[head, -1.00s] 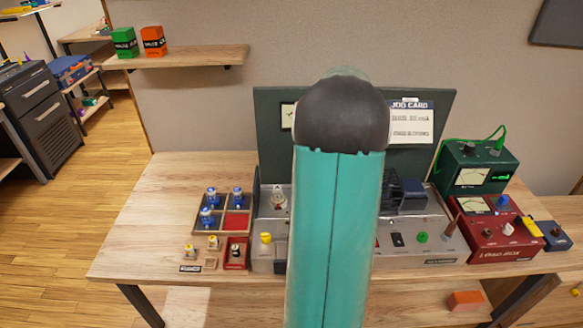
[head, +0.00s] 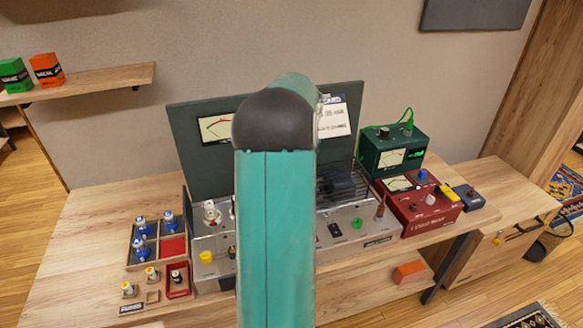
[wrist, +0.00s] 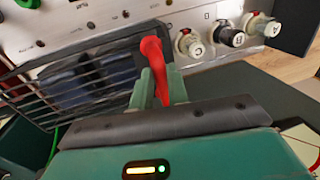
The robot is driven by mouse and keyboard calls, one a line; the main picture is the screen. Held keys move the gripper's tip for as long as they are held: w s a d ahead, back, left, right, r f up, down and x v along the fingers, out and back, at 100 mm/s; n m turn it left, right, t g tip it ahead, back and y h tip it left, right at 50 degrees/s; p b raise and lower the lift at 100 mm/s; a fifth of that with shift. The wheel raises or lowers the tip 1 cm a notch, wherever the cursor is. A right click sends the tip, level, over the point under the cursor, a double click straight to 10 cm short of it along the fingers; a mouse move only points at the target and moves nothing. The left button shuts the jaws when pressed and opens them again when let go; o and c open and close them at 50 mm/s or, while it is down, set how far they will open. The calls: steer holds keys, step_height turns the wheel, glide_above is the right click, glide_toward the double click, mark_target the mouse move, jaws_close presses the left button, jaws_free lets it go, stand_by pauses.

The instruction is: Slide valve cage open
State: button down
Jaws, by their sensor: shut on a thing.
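The valve cage is a frame of dark bars, seen in the wrist view (wrist: 95,75) left of my gripper and in the head view (head: 338,186) right of my arm. Its red handle (wrist: 152,52) stands between the green fingers of my gripper (wrist: 157,82), which are shut on it. Dark blocks show behind the bars. Several valves stand in a row on the metal chassis (wrist: 190,15), right of the handle in the wrist view; three are lettered C (wrist: 190,44), B (wrist: 230,37) and A (wrist: 262,26). In the head view my arm hides my gripper and the handle.
A tray of blue-topped valves (head: 138,247) stands left of the chassis. A green meter box (head: 395,148) and a red meter box (head: 418,203) stand at its right. A dark panel (head: 190,130) with a job card (head: 334,118) rises behind.

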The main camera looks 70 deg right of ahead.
steer(key=c, duration=1.4)
jaws_free()
steer(key=shift+o, duration=0.2)
steer(key=shift+r, duration=0.1)
step_height(320, 180, up, 14)
steer(key=s+d, duration=0.1)
steer(key=s, duration=0.1)
steer(key=shift+d+f, duration=0.25)
steer(key=shift+d, duration=0.1)
steer(key=shift+s, duration=0.1)
